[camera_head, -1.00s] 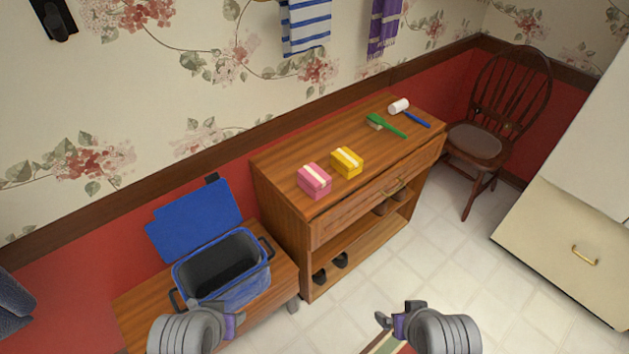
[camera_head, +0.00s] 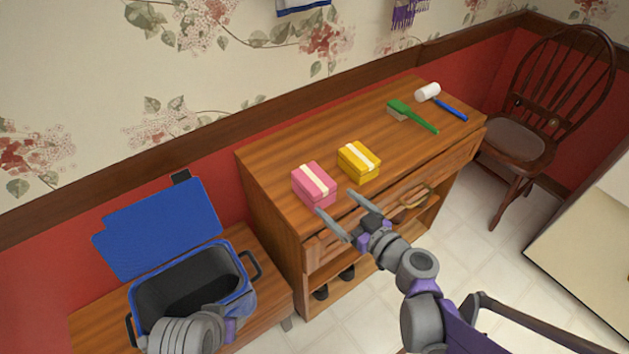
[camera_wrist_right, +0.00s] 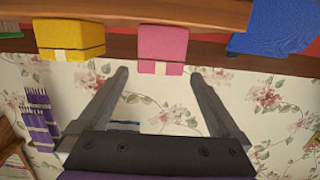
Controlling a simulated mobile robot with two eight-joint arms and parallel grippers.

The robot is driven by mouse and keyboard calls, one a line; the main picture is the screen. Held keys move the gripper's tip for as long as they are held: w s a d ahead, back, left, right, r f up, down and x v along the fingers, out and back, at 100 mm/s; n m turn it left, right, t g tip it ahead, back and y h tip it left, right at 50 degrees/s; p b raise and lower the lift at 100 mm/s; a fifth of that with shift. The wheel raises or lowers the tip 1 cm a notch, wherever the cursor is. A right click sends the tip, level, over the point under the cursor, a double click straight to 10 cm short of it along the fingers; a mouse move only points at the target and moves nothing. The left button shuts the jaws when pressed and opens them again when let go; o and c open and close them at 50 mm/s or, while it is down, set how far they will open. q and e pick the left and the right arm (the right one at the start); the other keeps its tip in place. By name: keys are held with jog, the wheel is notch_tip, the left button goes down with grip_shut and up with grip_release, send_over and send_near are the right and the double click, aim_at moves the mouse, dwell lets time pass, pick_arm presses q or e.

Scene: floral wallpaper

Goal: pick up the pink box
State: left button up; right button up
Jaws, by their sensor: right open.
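The pink box (camera_head: 314,184) has a pale stripe and sits on the front left part of the wooden cabinet top (camera_head: 290,150). My right gripper (camera_head: 340,212) is open and empty, with its fingers just in front of the box near the cabinet's front edge. In the right wrist view the pink box (camera_wrist_right: 163,46) shows beyond and between the two open fingertips (camera_wrist_right: 158,82); I cannot tell if either touches it. My left gripper (camera_head: 228,328) is over the near side of the blue bin; its fingers are mostly hidden.
A yellow box (camera_head: 358,162) sits just right of the pink one and also shows in the wrist view (camera_wrist_right: 70,40). A green brush (camera_head: 414,116) and a white-headed blue tool (camera_head: 446,100) lie farther right. An open blue bin (camera_head: 250,290) stands at lower left. A chair (camera_head: 515,140) is at right.

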aim_at(324, 194)
jog(key=shift+w+a, duration=0.3)
jog(key=x, duration=0.3)
jog(key=shift+w+a, duration=0.1)
jog(key=shift+a, duration=0.25)
jog(key=b+x, duration=0.1)
jog(key=x, duration=0.5)
jog(key=shift+w+d, duration=0.15)
jog(key=shift+w, duration=0.05)
jog(key=shift+s, duration=0.1)
jog(key=c, duration=1.4)
jog(key=shift+o, duration=0.2)
jog(key=shift+r, duration=0.1)
